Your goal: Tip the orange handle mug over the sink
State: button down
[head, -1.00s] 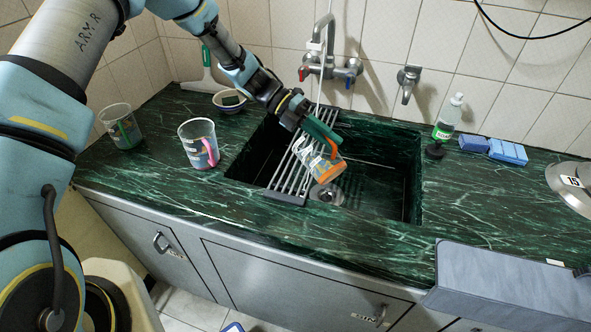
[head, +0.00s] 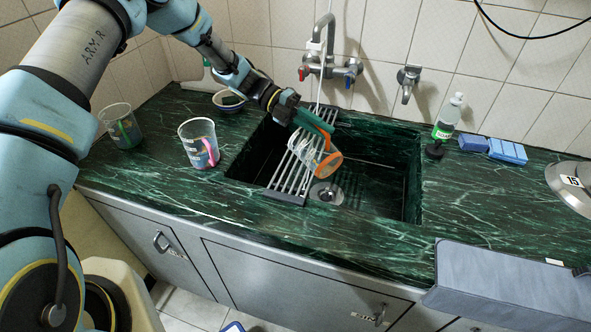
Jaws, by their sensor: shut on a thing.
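The orange handle mug (head: 317,160) is a clear cup with an orange handle and rim band. It hangs tilted over the sink (head: 385,185), above the metal drying rack (head: 288,183). My gripper (head: 322,138) is shut on it at its handle side, coming from the upper left. The mug's mouth side faces right and down. Whether any liquid is in it or coming out cannot be told. The grip point itself is partly hidden by my fingers.
A mug with a pink handle (head: 198,143) and another with a green handle (head: 121,126) stand on the counter at left. A tap (head: 328,62) rises behind the sink. A bottle (head: 447,118) and blue sponges (head: 493,147) sit at right.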

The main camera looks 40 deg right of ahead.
aim_at(335, 158)
jog(key=shift+w+r, duration=0.15)
jog(key=shift+w, duration=0.3)
jog(key=shift+w+f+g+b, duration=0.2)
jog(key=shift+w+g+b, duration=0.35)
jog(key=shift+w+g, duration=0.05)
jog(key=s+t, duration=0.1)
jog(key=s, duration=0.1)
jog(key=s+t+p, duration=0.1)
jog(key=s, duration=0.1)
jog(key=shift+s+a+f, duration=0.15)
jog(key=shift+s+f, duration=0.05)
jog(key=shift+w+f, duration=0.15)
jog(key=shift+w, duration=0.1)
jog(key=shift+s, duration=0.4)
jog(key=shift+s+f+m+t+y+b, duration=0.1)
jog(key=shift+s+m+t+y+b, duration=0.35)
jog(key=shift+s+t, duration=0.45)
jog(key=shift+s+f+t+b, duration=0.25)
jog(key=shift+s+t+b, duration=0.1)
jog(key=shift+t+b, duration=0.35)
jog(key=shift+s+m+b, duration=0.25)
jog(key=shift+b, duration=0.1)
jog(key=s+f+m+t, duration=0.2)
jog(key=s+f+t, duration=0.3)
jog(key=s+t, duration=0.3)
jog(key=shift+a+f+t+p, duration=0.15)
jog(key=shift+f+t+p, duration=0.3)
jog(key=shift+t, duration=0.85)
